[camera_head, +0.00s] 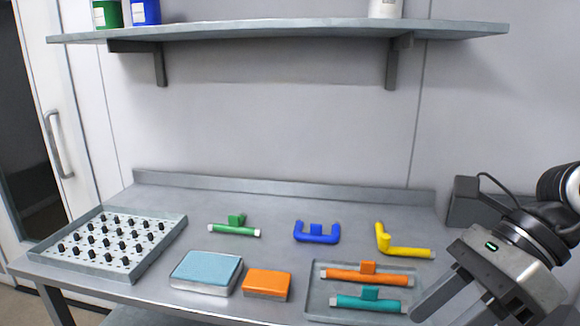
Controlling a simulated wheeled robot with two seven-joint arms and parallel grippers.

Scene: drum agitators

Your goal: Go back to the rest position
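My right gripper (440,308) is at the lower right, over the table's front right corner. Its two dark fingers point down and left, apart, with nothing seen between them. The lower fingertip runs to the picture's bottom edge. My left gripper is not in view. The agitator-like pieces lie on the table: a green T-shaped piece (236,229), a blue U-shaped piece (317,236) and a yellow L-shaped piece (405,250). An orange piece (365,275) and a teal piece (367,303) lie in a shallow grey tray (318,300), close to the left of my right gripper.
A grey metal table (275,205) carries a tray of black pegs (172,232) at left, a light-blue-topped box (206,270) and an orange-topped box (267,283) at front. A shelf (280,31) with containers hangs above. The table's back strip is clear.

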